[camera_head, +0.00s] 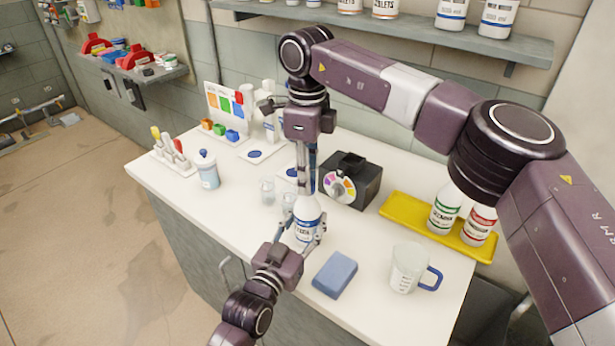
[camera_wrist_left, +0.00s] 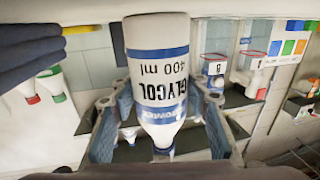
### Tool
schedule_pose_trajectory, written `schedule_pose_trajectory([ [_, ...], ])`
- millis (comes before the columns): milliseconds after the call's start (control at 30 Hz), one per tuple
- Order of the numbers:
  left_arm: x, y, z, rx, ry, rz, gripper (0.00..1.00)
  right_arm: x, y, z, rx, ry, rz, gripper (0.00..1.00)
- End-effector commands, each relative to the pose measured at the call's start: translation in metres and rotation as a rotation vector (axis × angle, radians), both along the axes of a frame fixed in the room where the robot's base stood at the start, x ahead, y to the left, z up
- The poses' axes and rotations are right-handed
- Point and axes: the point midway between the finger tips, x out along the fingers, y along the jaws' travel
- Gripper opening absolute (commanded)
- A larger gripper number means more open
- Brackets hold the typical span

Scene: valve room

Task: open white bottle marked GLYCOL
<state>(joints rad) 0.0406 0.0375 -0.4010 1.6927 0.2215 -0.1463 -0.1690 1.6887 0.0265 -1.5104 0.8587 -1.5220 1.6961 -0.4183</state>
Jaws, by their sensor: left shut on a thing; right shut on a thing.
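The white GLYCOL bottle (camera_head: 307,216) with a blue label band stands upright near the counter's front edge. My left gripper (camera_head: 305,226) is shut around its body from the front. In the left wrist view the bottle (camera_wrist_left: 160,62) appears upside down, with "GLYCOL 400 ml" readable between the two fingers. My right gripper (camera_head: 308,188) reaches straight down from above and is shut at the bottle's top. The cap is hidden by its fingers in the head view.
A blue sponge (camera_head: 335,274) and a mug with a blue handle (camera_head: 408,268) are to the right. A yellow tray (camera_head: 400,212) holds green- and red-labelled bottles. A black box with a colour dial (camera_head: 352,181) is behind; small clear cups (camera_head: 267,192) are to the left.

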Motion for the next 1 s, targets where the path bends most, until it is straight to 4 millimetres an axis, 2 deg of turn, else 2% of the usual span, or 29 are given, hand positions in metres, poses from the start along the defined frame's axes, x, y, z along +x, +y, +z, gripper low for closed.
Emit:
schedule_pose_trajectory([
  [700, -0.0006, -0.0006, -0.0004, 0.001, 0.0, -0.001, 0.0, 0.0011, -0.001, 0.0013, -0.001, -0.003, 1.366, 0.0],
  [900, -0.0006, -0.0006, -0.0005, 0.001, 0.0, -0.001, 0.0, 0.0012, -0.0012, 0.0014, -0.002, -0.003, 1.62, 0.0],
  [1000, -0.0007, -0.0006, -0.0005, 0.001, 0.0, -0.001, 0.0, 0.0013, -0.0013, 0.0014, -0.002, -0.003, 1.654, 0.0],
])
